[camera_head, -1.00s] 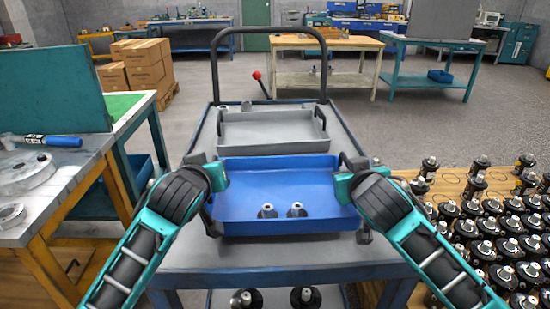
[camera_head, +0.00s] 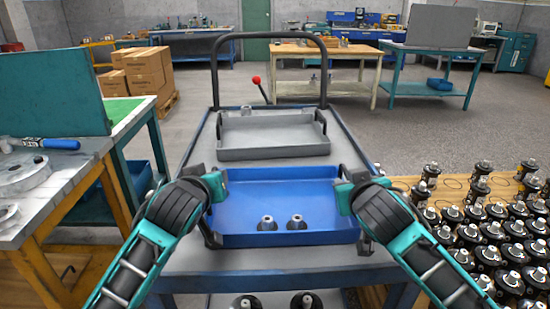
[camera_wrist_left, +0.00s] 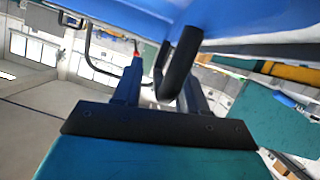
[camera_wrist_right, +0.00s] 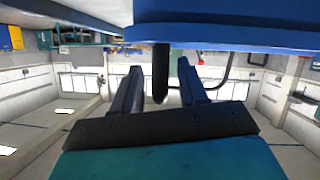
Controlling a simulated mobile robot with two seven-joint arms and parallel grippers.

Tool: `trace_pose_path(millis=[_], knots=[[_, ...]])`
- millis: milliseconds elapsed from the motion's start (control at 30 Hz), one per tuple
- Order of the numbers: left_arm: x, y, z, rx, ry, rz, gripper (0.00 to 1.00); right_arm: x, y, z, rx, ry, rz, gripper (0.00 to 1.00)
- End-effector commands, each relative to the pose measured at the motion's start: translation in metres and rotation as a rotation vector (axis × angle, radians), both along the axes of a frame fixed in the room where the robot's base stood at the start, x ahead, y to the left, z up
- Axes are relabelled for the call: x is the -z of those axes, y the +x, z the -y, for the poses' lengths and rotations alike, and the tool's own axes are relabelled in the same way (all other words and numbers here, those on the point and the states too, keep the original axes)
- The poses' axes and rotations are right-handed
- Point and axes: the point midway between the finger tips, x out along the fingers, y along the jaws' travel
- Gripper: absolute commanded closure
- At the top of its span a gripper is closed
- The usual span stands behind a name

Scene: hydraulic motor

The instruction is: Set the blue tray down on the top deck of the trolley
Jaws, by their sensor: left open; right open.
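The blue tray (camera_head: 285,205) sits level at the near end of the top deck of the trolley (camera_head: 270,261) and appears to rest on it. Two small metal parts (camera_head: 297,222) stand inside, near its front wall. My left gripper (camera_head: 213,205) is at the tray's left end. In the left wrist view its open fingers (camera_wrist_left: 163,85) stand either side of a dark tray handle (camera_wrist_left: 181,65). My right gripper (camera_head: 350,205) is at the right end. In the right wrist view its open fingers (camera_wrist_right: 158,82) straddle the other handle (camera_wrist_right: 160,70). The tray's underside contact is hidden.
A grey tray (camera_head: 272,152) lies behind the blue tray on the same deck, with a gap between them. The trolley's push bar (camera_head: 213,70) rises at the far end. A workbench (camera_head: 75,185) stands left; many black motors (camera_head: 480,240) stand on a wooden surface right.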

Motion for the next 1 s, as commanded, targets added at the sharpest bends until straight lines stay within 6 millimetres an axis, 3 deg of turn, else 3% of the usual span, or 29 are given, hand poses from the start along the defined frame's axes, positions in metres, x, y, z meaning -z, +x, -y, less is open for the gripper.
trace_pose_path(millis=[167, 700, 1000], knots=[[-0.005, -0.013, 0.001, 0.002, -0.003, 0.001, 0.58, 0.000, 0.000, -0.001, -0.002, 0.002, 0.001, 0.57], [-0.040, -0.099, -0.001, -0.001, -0.001, 0.001, 0.58, 0.000, 0.000, -0.001, -0.003, 0.002, 0.000, 0.57], [-0.045, -0.111, -0.002, -0.001, 0.002, -0.001, 0.58, -0.004, -0.008, -0.002, -0.005, 0.003, 0.002, 0.57]])
